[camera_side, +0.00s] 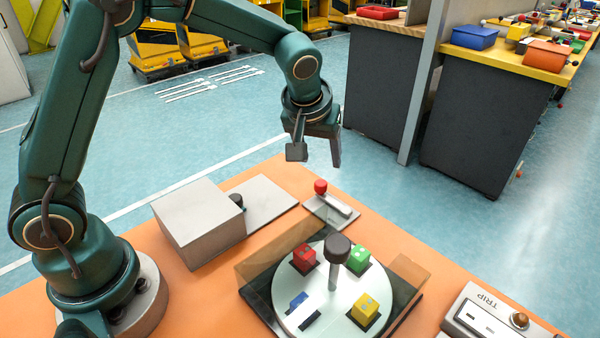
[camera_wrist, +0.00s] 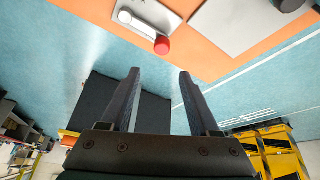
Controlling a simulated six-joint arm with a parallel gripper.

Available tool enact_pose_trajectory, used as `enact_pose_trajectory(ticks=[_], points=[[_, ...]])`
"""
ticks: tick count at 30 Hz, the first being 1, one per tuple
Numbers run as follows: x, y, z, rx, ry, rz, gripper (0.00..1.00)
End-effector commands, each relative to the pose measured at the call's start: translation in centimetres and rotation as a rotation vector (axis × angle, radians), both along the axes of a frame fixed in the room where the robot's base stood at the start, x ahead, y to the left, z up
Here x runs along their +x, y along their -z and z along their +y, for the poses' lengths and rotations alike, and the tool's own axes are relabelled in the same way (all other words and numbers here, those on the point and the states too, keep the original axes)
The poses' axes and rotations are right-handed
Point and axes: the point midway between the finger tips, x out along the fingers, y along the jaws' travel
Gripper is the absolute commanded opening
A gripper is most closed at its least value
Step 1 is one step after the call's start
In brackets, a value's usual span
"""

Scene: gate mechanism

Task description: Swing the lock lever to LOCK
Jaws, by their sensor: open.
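The lock lever is probably the small lever with the red knob (camera_side: 320,187) on a small grey plate (camera_side: 324,217) near the far edge of the orange table. A light bar runs from the knob toward the lower right. No LOCK marking is readable. In the wrist view the red knob (camera_wrist: 162,46) and the plate (camera_wrist: 152,12) show at the top, beyond my fingertips. My gripper (camera_side: 316,153) is open and empty, pointing down above the far table edge. It is above and apart from the red knob. My gripper's two fingers (camera_wrist: 159,75) stand apart in the wrist view.
A grey box (camera_side: 198,222) with a dark knob (camera_side: 237,201) and flat plate stands left of the lever. In front, a white disc (camera_side: 318,312) with coloured blocks and a tall dark-topped post (camera_side: 336,250) sits inside clear walls. A TRIP panel (camera_side: 490,315) is at right.

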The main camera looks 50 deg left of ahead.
Motion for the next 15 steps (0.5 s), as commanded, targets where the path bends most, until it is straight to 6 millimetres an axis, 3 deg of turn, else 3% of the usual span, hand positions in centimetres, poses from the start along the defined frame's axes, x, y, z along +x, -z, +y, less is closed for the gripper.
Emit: enact_pose_trajectory(ticks=[3, 15], points=[[-0.3, 1.9, -0.3, 0.007, 0.009, 0.046, 0.62], [0.8, 6.0, 0.3, 0.008, 0.014, 0.060, 0.62]])
